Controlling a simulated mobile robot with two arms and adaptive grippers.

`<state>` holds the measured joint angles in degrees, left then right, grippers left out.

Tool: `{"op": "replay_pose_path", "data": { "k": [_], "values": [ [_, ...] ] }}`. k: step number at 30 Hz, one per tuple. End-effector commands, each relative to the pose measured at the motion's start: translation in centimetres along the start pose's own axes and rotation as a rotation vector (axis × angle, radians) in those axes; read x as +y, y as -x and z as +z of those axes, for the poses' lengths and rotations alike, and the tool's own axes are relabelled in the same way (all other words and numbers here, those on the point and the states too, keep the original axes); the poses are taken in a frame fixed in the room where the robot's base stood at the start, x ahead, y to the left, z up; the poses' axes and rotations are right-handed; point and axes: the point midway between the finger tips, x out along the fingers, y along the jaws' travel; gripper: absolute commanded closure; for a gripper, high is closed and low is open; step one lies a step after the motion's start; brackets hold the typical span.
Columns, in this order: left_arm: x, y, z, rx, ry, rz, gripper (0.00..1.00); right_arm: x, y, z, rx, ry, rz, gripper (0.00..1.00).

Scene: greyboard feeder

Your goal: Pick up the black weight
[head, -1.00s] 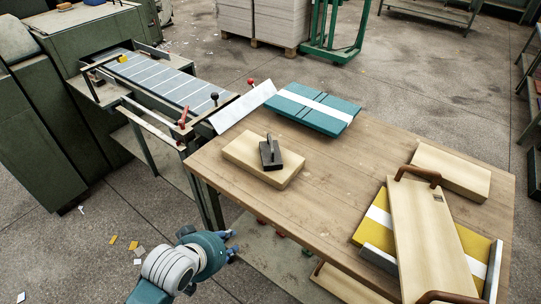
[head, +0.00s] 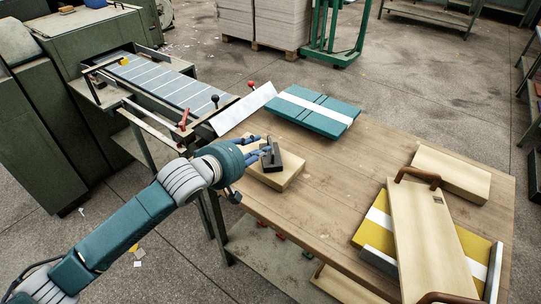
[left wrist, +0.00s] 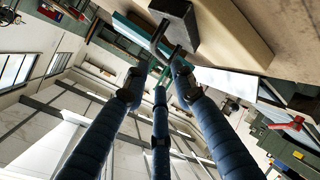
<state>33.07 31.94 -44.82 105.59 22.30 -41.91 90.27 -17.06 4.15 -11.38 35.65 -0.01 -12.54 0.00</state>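The black weight (head: 271,161) with its upright handle sits on a pale wooden block (head: 288,177) on the table. In the left wrist view the weight (left wrist: 181,20) and its bent handle show at the top, just beyond my fingertips. My left gripper (head: 261,150) is at the weight's left side, close to the handle. In the left wrist view my left gripper (left wrist: 158,80) has its blue fingers spread apart, with nothing held between them. Whether a fingertip touches the handle I cannot tell. My right gripper is not in view.
A teal stack with a white band (head: 314,110) lies behind the block on the wooden table (head: 345,188). A board with brown handles (head: 425,235) rests over yellow stacks at the right. The feeder (head: 160,82) stands at the left.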

Motion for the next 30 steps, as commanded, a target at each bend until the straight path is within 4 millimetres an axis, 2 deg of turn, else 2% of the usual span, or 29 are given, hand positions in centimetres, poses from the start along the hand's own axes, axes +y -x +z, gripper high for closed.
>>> {"op": "replay_pose_path", "data": {
  "k": [3, 11, 18, 22, 29, 30],
  "values": [
    [0.1, -1.8, -0.1, 0.001, -0.001, 0.001, 0.74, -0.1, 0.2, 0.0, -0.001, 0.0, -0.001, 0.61],
    [0.1, -3.9, 0.0, 0.0, -0.001, -0.001, 0.74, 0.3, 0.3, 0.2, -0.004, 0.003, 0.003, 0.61],
    [0.1, -7.3, 0.0, 0.0, -0.002, -0.001, 0.74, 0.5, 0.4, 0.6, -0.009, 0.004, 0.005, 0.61],
    [0.0, -8.2, 0.0, 0.0, -0.003, -0.001, 0.74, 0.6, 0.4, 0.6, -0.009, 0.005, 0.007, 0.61],
    [0.0, -8.2, 0.1, 0.0, -0.003, -0.001, 0.74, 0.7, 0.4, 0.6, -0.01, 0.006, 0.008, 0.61],
    [0.0, -8.2, 0.1, 0.0, -0.003, -0.001, 0.8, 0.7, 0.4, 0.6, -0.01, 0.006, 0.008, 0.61]
  ]
}}
